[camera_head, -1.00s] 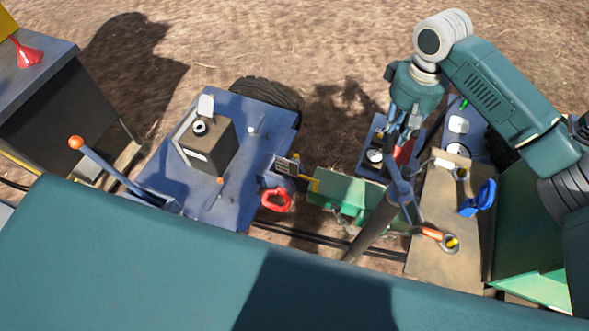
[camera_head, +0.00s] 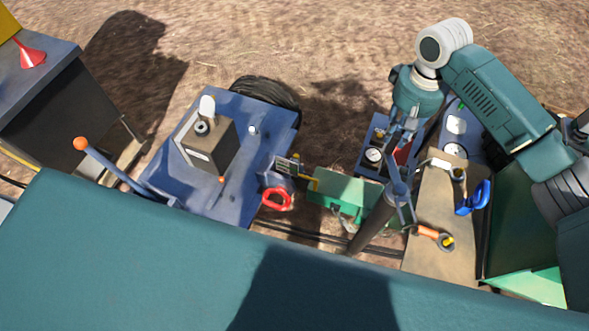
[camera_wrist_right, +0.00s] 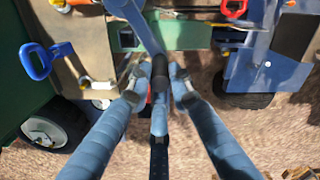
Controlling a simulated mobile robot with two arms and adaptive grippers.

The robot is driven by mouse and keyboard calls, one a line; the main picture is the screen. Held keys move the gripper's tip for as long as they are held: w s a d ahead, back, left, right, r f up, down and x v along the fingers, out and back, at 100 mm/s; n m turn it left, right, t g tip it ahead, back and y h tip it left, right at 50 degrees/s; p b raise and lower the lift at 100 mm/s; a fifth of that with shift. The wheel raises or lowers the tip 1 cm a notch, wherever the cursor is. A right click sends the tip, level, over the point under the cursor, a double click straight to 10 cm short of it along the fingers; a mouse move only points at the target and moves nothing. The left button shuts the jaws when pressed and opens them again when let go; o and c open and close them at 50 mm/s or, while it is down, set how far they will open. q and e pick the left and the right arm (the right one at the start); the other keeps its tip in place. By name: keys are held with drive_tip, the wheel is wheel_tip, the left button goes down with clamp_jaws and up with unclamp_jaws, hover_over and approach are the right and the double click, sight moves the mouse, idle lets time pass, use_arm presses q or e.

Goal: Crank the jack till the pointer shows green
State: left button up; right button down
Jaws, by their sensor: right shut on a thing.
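The jack (camera_head: 371,228) is a dark post beside the green drawbar (camera_head: 345,189), with a blue crank (camera_head: 399,189) on top. My right gripper (camera_head: 410,122) is above and beyond the jack. In the right wrist view its fingers (camera_wrist_right: 160,82) are closed around the dark grip (camera_wrist_right: 160,70) of the crank, and the crank's blue arm (camera_wrist_right: 138,22) runs from it toward the top. A yellow pointer (camera_head: 307,178) lies beside a small dark scale plate (camera_head: 286,166); the colour it marks is too small to read. My left gripper is not in view.
A blue trailer bed (camera_head: 252,158) with a brown box (camera_head: 210,145) and a red ring handle (camera_head: 277,199) is at left. At right, a tan board (camera_head: 432,205) carries a blue handle (camera_head: 474,198). Gauges (camera_head: 374,155) stand near my right gripper.

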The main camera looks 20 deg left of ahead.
drive_tip(key=shift+w+d+r+m+p, duration=0.2)
drive_tip(key=shift+d+m+p, duration=0.15)
drive_tip(key=shift+d, duration=0.1)
drive_tip(key=shift+d+f, duration=0.1)
drive_tip(key=shift+w+d+m+p, duration=0.15)
drive_tip(key=shift+d+m+p, duration=0.7)
drive_tip(key=shift+p, duration=0.35)
drive_tip(key=shift+f, duration=0.1)
